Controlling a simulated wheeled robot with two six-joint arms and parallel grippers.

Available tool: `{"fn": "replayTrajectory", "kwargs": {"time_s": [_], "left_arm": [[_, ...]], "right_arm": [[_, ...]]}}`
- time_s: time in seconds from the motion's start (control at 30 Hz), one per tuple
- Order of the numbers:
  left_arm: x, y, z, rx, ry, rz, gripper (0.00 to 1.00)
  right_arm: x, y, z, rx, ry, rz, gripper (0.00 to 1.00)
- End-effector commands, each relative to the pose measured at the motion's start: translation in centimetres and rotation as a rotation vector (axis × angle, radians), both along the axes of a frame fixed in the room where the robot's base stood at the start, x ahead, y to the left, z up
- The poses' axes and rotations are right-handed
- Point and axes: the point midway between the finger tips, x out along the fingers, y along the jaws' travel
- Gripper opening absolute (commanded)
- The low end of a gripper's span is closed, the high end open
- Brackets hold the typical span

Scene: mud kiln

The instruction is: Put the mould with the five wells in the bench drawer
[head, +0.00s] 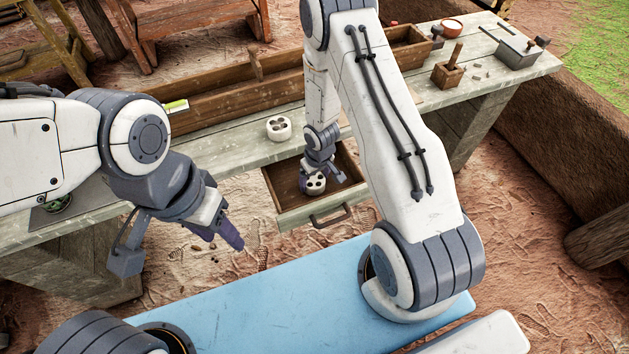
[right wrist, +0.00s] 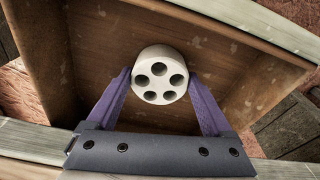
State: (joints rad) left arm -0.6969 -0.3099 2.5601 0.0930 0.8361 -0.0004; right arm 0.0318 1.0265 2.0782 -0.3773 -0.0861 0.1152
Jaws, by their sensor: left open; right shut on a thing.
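The white round mould with five wells (right wrist: 160,75) is between the purple fingers of my right gripper (right wrist: 162,85), which is shut on it. In the right wrist view it is over the inside of the open wooden bench drawer (right wrist: 215,60); I cannot tell whether it touches the drawer floor. In the head view the mould (head: 314,184) shows within the pulled-out drawer (head: 290,222), partly under the gripper. A second white mould (head: 278,128) stands on the bench top behind the drawer; its well count is unclear. My left gripper (head: 222,232) is open and empty, left of the drawer.
The bench top (head: 235,152) carries a long wooden trough (head: 215,105), a small wooden box with a handle (head: 448,73), a grey metal box (head: 518,52) and an orange-rimmed bowl (head: 452,25). The drawer's handle (head: 331,216) faces me. The drawer floor around the mould looks clear.

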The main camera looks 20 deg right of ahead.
Motion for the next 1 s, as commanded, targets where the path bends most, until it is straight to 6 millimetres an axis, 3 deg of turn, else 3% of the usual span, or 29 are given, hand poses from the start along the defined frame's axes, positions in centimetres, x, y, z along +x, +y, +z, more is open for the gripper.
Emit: {"fn": "replayTrajectory", "kwargs": {"time_s": [0.27, 0.3, 0.33, 0.67, 1.0], "left_arm": [[0.0, 0.0, -0.3, 0.000, 0.000, 0.000, 0.50], [0.0, 0.0, -0.2, 0.000, 0.000, 0.000, 0.50], [0.0, 0.0, -0.2, 0.000, 0.000, 0.000, 0.50], [0.0, 0.0, 0.4, 0.000, 0.000, 0.000, 0.50], [0.0, 0.0, 4.8, 0.000, 0.000, 0.000, 0.50]], "right_arm": [[0.0, 0.0, -0.3, 0.000, -0.001, 0.000, 0.14], [0.0, 0.0, -0.2, 0.000, 0.000, 0.000, 0.97], [0.0, 0.0, -0.2, 0.000, 0.000, -0.001, 1.00], [0.0, 0.0, 0.6, 0.000, -0.001, -0.001, 1.00], [-0.8, -0.2, 7.9, 0.001, -0.002, -0.001, 1.00]]}}
